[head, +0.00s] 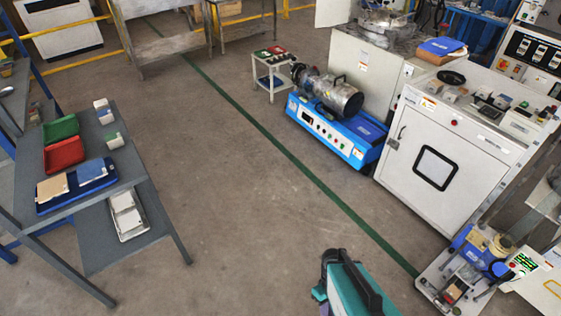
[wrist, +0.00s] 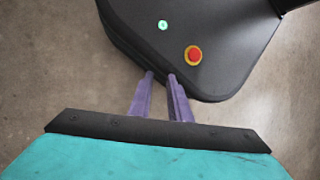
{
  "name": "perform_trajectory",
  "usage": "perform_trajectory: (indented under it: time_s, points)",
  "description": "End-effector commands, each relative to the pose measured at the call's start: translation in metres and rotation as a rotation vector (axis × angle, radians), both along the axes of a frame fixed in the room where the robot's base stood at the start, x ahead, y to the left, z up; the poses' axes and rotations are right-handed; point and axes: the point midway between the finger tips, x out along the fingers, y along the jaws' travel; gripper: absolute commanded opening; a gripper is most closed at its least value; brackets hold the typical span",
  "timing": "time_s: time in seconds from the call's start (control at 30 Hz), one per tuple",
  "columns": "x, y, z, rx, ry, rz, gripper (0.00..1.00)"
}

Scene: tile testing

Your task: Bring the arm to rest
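My gripper (wrist: 160,76) shows in the wrist view as two purple fingers reaching out from a black bar on a teal housing. The fingers are parallel with a narrow gap between them, and nothing is in the gap. They point at the dark top of my own base, which carries a red stop button and a small green button. In the head view my teal and black arm is folded low at the bottom middle.
A grey table (head: 115,175) at left holds a green tray (head: 61,129), a red tray (head: 64,155) and a blue tray (head: 53,208) with tiles. A blue machine (head: 330,136) and a white cabinet (head: 440,165) stand at right. The floor (head: 240,200) between is clear.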

Motion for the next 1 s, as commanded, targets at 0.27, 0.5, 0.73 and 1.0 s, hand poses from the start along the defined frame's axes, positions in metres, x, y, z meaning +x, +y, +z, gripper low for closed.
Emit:
perform_trajectory:
  time_s: [0.27,0.5,0.73,1.0]
  points:
    - [-0.022,0.0,0.016,-0.152,0.013,-0.305,0.17]
    - [-0.022,-0.001,0.016,-0.243,0.016,-0.487,0.17]
    - [-0.022,-0.001,0.016,-0.261,0.016,-0.523,0.17]
    - [-0.022,-0.001,0.016,-0.261,0.015,-0.52,0.17]
